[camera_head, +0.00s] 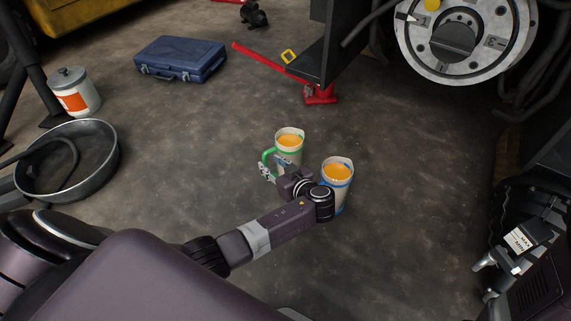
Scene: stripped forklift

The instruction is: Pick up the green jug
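The green jug (290,147) is a pale jug with a green band and a green handle on its left side, with orange contents. It stands upright on the floor near the middle of the head view. My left gripper (273,168) is at the jug's handle side, in front of its lower part. The fingers are small here, and I cannot tell whether they close on the handle. My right gripper (484,277) is at the right edge, fingers apart and empty, far from the jug.
A similar jug with blue trim (338,173) stands close on the right, partly behind my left arm. A blue case (181,58), a white canister (75,92), a round metal pan (88,160) and a red jack (318,95) lie around. The floor right of the jugs is clear.

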